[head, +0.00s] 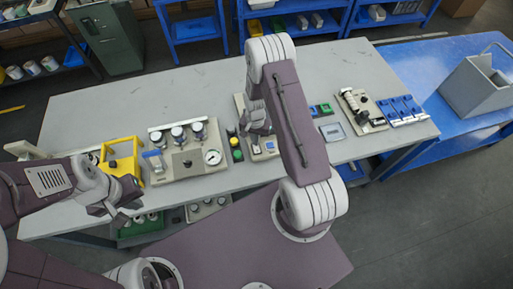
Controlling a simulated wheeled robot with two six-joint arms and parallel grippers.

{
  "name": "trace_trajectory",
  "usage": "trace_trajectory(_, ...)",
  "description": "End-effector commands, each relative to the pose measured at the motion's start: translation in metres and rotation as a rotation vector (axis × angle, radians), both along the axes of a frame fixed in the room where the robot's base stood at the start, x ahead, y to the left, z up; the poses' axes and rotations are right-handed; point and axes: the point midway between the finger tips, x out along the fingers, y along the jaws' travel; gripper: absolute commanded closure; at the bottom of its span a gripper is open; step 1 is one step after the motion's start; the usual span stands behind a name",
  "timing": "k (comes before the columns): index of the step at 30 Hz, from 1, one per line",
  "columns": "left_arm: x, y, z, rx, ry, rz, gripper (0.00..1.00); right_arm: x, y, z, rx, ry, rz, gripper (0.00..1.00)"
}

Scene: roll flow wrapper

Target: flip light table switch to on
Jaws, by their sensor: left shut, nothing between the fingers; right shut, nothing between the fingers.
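My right gripper (257,122) is in the middle of the head view, above the grey worktable (330,75). It is shut and empty. Below and beside it is a small beige panel unit (259,154) with a blue part on it, partly hidden by the gripper and arm. I cannot tell which part in view is the light table switch, or its position. My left gripper (120,212) is shut and empty at the lower left, near the table's front edge, in front of a yellow frame (122,155).
A beige gauge panel (190,160) with several round knobs stands left of my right gripper. A column with green and yellow parts (235,145) is beside it. Further right are a grey square plate (332,132) and blue-topped units (402,108). The table's back half is mostly clear.

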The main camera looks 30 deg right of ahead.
Motion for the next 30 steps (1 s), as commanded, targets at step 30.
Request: trace_trajectory(30, 0.0, 0.0, -0.013, 0.0, 0.0, 0.0, 1.0, 0.0, 0.0, -0.016, 0.0, 0.0, 0.0, 1.0)
